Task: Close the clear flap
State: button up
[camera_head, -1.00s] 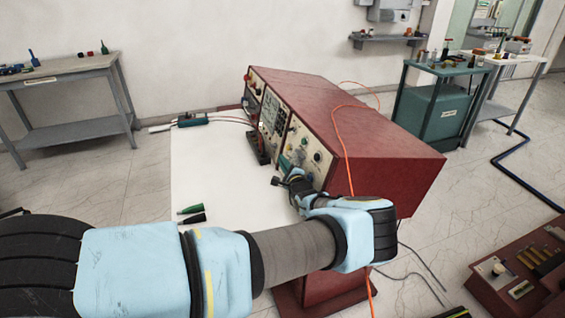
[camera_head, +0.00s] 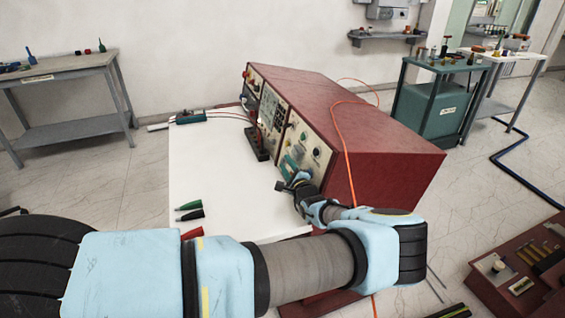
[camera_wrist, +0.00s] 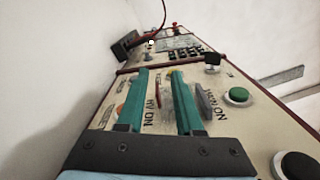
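The red instrument cabinet (camera_head: 370,130) has a cream front panel. My gripper (camera_head: 290,162) is at the lower near part of that panel in the head view. In the wrist view, its two teal fingers (camera_wrist: 158,75) are parallel and apart, in front of the panel around the "HV ON" lettering. Nothing is clearly held between them. I cannot make out the clear flap in either view; it may be see-through or hidden by the fingers.
A white tabletop (camera_head: 225,185) lies in front of the panel, with green, black and red probes (camera_head: 190,214) at its near left. An orange cable (camera_head: 347,150) hangs over the cabinet. A black block (camera_wrist: 126,45) with a red cable is farther along the panel.

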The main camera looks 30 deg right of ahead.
jog(key=s, duration=0.2)
jog(key=s+b, duration=0.1)
jog(key=s, duration=0.1)
jog(key=s+a, duration=0.1)
jog(key=s, duration=0.1)
jog(key=shift+d, duration=0.1)
jog(key=w+a+n+g+y, duration=0.2)
jog(key=a+n+g+y, duration=0.15)
jog(key=a, duration=0.45)
jog(key=w+a+r+n+g+y+b, duration=0.1)
jog(key=w+a+n+g+y, duration=0.2)
jog(key=a, duration=0.6)
jog(key=w+a+n+g+y, duration=0.1)
jog(key=a+n+y, duration=0.35)
jog(key=a, duration=0.35)
jog(key=s+a+r+n+g+h, duration=0.1)
jog(key=s+a+n+g, duration=0.25)
jog(key=a, duration=0.25)
jog(key=s+a+r+n+g, duration=0.2)
jog(key=s+a+n+g, duration=0.1)
jog(key=a+g, duration=0.15)
jog(key=s+a+r+n+h, duration=0.3)
jog(key=s+a+r+h, duration=0.1)
jog(key=r, duration=0.3)
jog(key=s+a+r+n+h+b, duration=0.1)
jog(key=s+a+r+n+h, duration=0.2)
jog(key=s+r, duration=0.4)
jog(key=shift+s+a+r+g+h, duration=0.15)
jog(key=shift+a+r+g+h, duration=0.3)
jog(key=shift+a, duration=0.4)
